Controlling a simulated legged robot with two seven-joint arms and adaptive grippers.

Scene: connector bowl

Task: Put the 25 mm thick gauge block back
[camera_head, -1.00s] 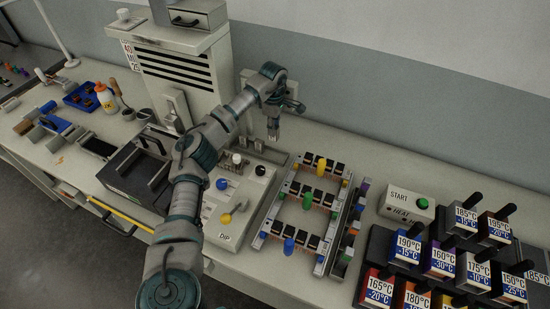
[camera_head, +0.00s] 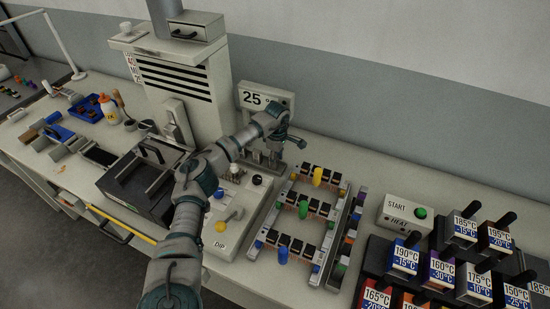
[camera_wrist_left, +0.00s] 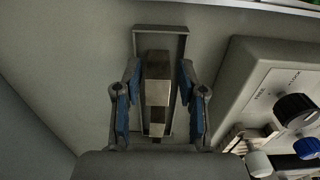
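The gauge block (camera_wrist_left: 158,93), a narrow grey block with light and dark bands, stands inside a thin rectangular grey holder (camera_wrist_left: 162,29) in the left wrist view. My left gripper (camera_wrist_left: 159,88) is open, with one blue-padded finger on each side of the block. Narrow gaps show between the pads and the block. My right gripper is not in view.
Connector rows (camera_head: 308,205) lie to the right, then a START box (camera_head: 407,213) and labelled temperature blocks (camera_head: 440,270). A vented tower (camera_head: 178,85) stands to the left.

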